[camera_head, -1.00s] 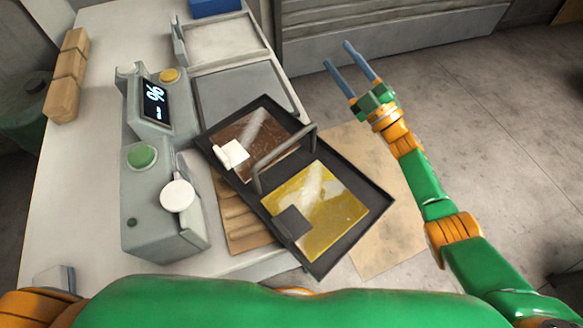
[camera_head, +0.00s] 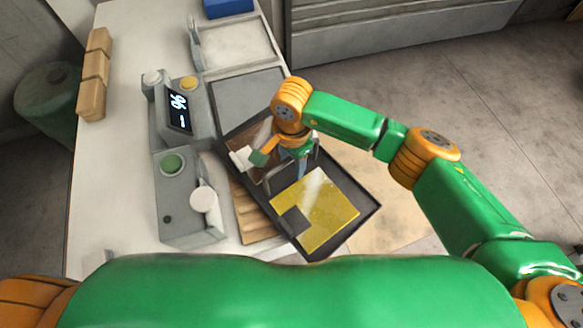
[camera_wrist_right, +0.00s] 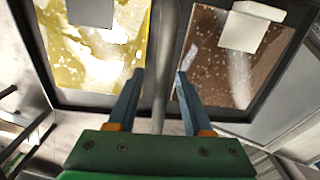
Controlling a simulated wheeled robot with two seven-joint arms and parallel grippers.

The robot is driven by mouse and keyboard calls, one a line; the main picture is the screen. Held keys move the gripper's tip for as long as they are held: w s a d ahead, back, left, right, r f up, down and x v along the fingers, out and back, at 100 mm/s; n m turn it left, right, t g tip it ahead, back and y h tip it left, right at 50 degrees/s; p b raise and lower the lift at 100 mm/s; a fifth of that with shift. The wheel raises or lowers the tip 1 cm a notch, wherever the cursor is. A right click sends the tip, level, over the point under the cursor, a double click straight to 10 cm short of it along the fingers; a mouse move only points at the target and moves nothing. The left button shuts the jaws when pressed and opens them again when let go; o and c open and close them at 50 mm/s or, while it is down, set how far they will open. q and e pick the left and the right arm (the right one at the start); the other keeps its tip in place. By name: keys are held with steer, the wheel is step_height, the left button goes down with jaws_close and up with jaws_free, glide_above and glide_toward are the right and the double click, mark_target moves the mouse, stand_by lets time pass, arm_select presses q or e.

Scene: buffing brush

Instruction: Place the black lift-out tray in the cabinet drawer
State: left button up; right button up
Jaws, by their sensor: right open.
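The black lift-out tray (camera_head: 352,222) lies skewed across the right edge of the worktable in the head view. It holds a yellow sheet (camera_head: 322,205) with a grey square and a brown sheet (camera_head: 262,148) with a white block (camera_head: 241,157). A grey bar handle (camera_wrist_right: 166,60) crosses its middle. My right gripper (camera_wrist_right: 160,78) is above the tray with its two blue fingers open, one on each side of the handle in the wrist view. In the head view my right wrist hides part of the handle and the brown sheet. My left gripper is not visible.
A grey machine (camera_head: 186,200) with a display, a green button and a white knob stands left of the tray. A slatted wooden piece (camera_head: 252,212) lies beside the tray. Wooden blocks (camera_head: 94,75) line the table's left edge. A grey drawer-fronted cabinet (camera_head: 400,25) stands behind.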

steer(key=shift+f, duration=0.1)
jaws_close()
stand_by(1.3)
